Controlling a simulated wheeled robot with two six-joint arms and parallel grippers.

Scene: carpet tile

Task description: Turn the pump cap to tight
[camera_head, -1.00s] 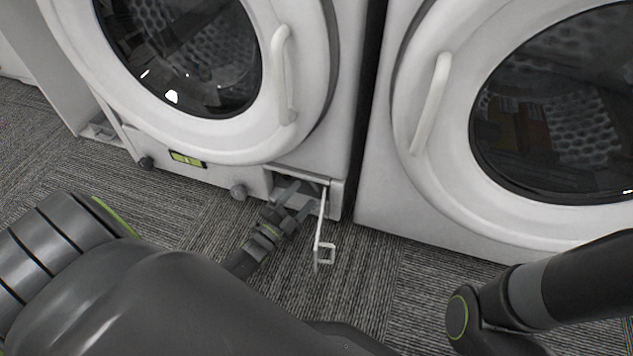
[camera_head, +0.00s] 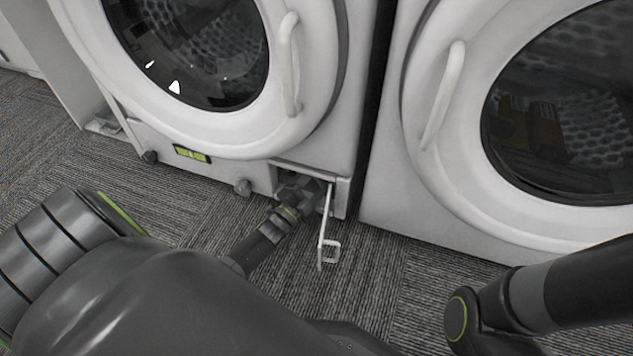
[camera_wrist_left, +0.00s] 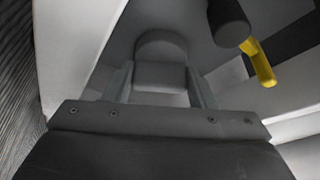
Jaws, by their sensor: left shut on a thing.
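The pump cap (camera_wrist_left: 160,76) is a grey round piece with a raised block grip in the left wrist view. My left gripper (camera_wrist_left: 160,88) is shut on this grip, one finger on each side. In the head view my left gripper (camera_head: 303,190) reaches into the low opening at the bottom right of the left washing machine (camera_head: 230,170). The cap is hidden there behind the gripper and the opening's edge. My right arm is at the lower right, but its gripper is out of view.
A white open flap (camera_head: 325,235) hangs just right of my left gripper. A dark cylinder (camera_wrist_left: 229,22) and a yellow lever (camera_wrist_left: 262,65) are close to the cap's upper right. A second washing machine (camera_head: 440,200) stands to the right. Carpet (camera_head: 385,285) lies clear in front.

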